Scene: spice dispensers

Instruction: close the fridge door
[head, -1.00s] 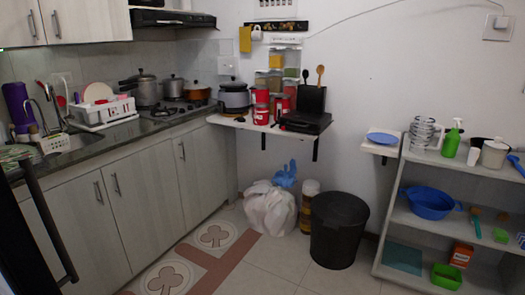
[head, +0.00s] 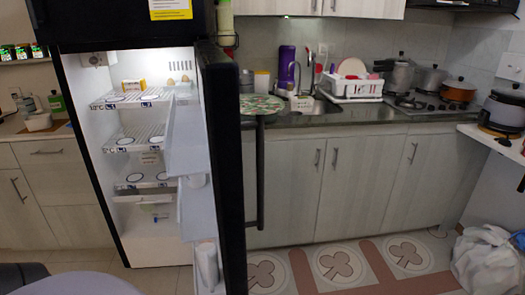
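The fridge (head: 120,225) stands at the left of the head view with its lit inside showing. Its black door (head: 222,170) stands wide open, swung out toward me and seen nearly edge-on. A long dark vertical handle (head: 260,175) is on the door's right, outer side. White door shelves (head: 187,150) show on its inner side. Inside are shelves (head: 145,155) with a small yellow box (head: 133,85) and a few pale items. Neither of my grippers can be made out in the head view.
A counter (head: 340,128) with a sink, dish rack (head: 350,88) and stove runs right of the door. Patterned floor tiles (head: 335,262) lie clear before the cabinets. A white bag (head: 487,262) sits on the floor at right. A rounded grey shape (head: 75,284) fills the lower left corner.

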